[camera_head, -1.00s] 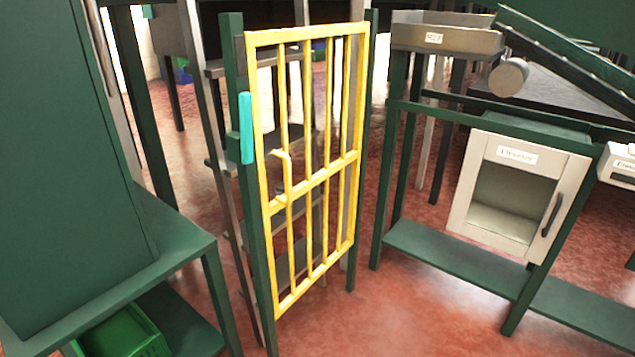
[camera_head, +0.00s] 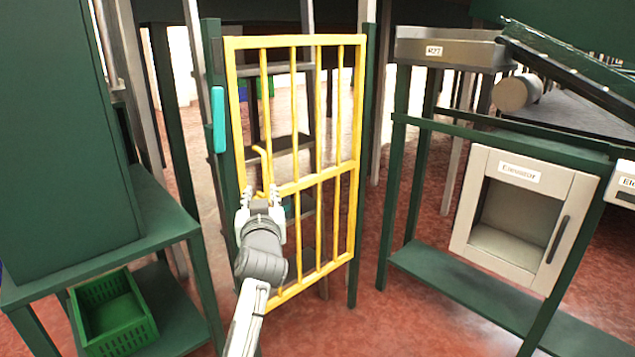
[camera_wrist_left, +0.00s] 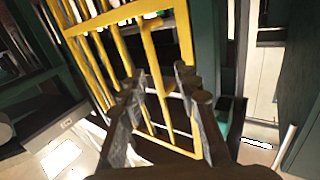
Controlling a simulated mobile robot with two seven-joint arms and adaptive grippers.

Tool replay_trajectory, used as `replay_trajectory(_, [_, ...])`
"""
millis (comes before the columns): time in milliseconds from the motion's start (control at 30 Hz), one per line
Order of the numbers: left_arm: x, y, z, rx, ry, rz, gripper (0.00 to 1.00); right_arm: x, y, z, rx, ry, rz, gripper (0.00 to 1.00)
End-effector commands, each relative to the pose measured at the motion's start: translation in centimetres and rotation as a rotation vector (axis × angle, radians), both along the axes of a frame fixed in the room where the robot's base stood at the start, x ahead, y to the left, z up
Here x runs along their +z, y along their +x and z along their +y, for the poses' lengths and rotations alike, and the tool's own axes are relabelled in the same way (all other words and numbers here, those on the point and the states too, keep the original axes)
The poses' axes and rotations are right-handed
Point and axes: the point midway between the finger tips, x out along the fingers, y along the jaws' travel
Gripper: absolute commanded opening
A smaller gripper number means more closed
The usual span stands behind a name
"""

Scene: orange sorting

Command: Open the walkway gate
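The yellow barred walkway gate (camera_head: 342,165) stands upright between two green posts and spans the gap between them. It has a mid rail and a bent yellow handle (camera_head: 261,160) near its left edge. My left gripper (camera_head: 260,193) is in front of the gate's left part, just below the handle, with its fingers apart. In the left wrist view the open fingers (camera_wrist_left: 157,85) point at the gate, and a yellow bar (camera_wrist_left: 152,55) shows between and beyond them. I cannot tell whether they touch it. My right gripper is not in view.
A teal block (camera_head: 218,120) is on the left post. A green table (camera_head: 150,235) with a green crate (camera_head: 112,315) below stands at left. A grey box labelled in front (camera_head: 520,172) and a green shelf (camera_head: 470,298) stand at right. Red floor lies in front of the gate.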

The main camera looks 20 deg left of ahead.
Motion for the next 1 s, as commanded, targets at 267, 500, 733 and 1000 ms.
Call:
replay_trajectory(267, [1.3, 1.5, 1.2, 0.010, 0.009, -0.035, 0.32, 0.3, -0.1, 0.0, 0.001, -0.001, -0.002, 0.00])
replay_trajectory(500, [1.3, 4.7, 3.4, 0.010, 0.007, -0.034, 0.32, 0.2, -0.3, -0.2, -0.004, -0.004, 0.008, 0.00])
replay_trajectory(733, [1.2, 6.5, 4.5, 0.009, 0.006, -0.033, 0.32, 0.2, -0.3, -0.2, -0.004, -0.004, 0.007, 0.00])
replay_trajectory(1000, [1.2, 6.7, 4.6, 0.008, 0.005, -0.033, 0.32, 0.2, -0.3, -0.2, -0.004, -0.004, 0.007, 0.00])
